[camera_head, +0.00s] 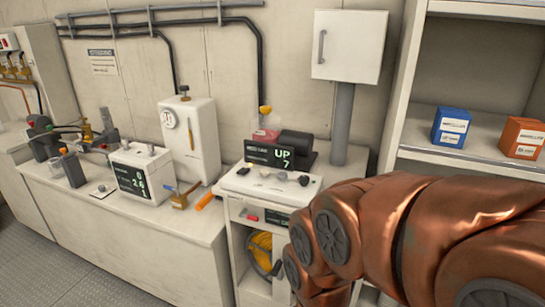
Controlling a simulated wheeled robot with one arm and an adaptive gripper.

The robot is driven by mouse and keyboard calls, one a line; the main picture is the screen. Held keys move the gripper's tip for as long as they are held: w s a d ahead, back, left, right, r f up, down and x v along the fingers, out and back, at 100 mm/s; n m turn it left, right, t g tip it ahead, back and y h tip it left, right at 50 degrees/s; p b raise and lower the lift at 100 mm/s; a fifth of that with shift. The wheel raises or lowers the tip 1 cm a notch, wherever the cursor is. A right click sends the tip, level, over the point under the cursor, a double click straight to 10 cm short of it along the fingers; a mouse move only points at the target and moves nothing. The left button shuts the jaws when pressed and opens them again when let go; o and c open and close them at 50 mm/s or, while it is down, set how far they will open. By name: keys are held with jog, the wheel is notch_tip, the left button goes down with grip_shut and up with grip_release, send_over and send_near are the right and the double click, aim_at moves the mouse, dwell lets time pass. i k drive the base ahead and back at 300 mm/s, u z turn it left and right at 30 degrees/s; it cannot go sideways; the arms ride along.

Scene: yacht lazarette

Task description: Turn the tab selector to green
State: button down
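A white control unit (262,188) stands in the middle, with a dark display (270,155) reading "UP" and "7" above its top panel. Several small knobs or tabs sit on that panel, including a dark one (243,168) at the left and a grey one (303,180) at the right. They are too small for me to tell which is the tab selector or where it points. I cannot make out a green mark beside them. My copper-coloured arm fills the lower right, in front of the unit's right side. My gripper is not in view.
A white counter (150,222) on the left holds a box with a display (141,172), a tall white dispenser (190,138) and valves. A yellow coiled hose (260,253) hangs below the control unit. Shelves on the right hold a blue box (451,127) and an orange box (521,138).

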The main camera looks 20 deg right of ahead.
aim_at(304, 179)
jog(key=u, duration=1.45)
jog(key=k, duration=0.45)
jog(key=z, duration=0.95)
